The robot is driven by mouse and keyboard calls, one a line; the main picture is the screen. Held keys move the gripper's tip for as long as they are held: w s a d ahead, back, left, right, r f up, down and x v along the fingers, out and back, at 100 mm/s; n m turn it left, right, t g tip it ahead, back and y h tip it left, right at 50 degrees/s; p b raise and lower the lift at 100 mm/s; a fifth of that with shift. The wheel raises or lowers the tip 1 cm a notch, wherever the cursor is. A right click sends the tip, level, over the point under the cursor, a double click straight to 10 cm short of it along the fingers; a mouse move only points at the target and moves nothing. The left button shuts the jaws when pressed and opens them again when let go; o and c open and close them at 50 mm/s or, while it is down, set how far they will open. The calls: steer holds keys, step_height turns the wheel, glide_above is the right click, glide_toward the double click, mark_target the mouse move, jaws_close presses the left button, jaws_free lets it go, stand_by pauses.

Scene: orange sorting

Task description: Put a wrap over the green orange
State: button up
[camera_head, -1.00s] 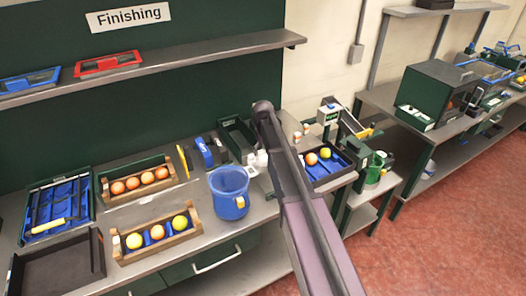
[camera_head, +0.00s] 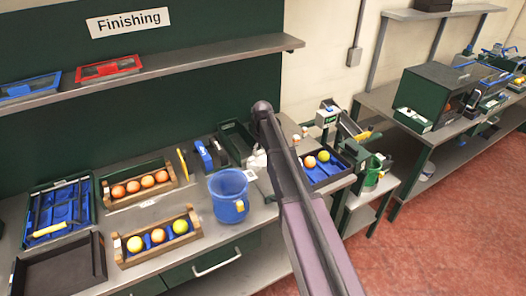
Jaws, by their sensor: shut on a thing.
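Two yellow-green fruits could be the green orange: one in the blue-lined tray (camera_head: 323,156) right of my arm, and one at the right end of the front wooden crate (camera_head: 180,227). My arm crosses the middle of the picture and hides most of my gripper (camera_head: 258,160), which is low over the bench behind the arm. It is shut on a small whitish thing there, too small and covered to tell if it is a wrap. No wrap shows on either fruit.
A blue jug (camera_head: 229,197) stands left of my arm. A rear crate (camera_head: 139,185) holds several oranges. An empty dark tray (camera_head: 58,264) lies at the front left. A blue-lined tool tray (camera_head: 58,208) is behind it. A shelf (camera_head: 150,66) overhangs the bench.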

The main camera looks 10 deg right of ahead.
steer(key=shift+r, duration=0.15)
steer(key=shift+r+p, duration=0.75)
steer(key=shift+p, duration=0.1)
steer(key=shift+d, duration=0.1)
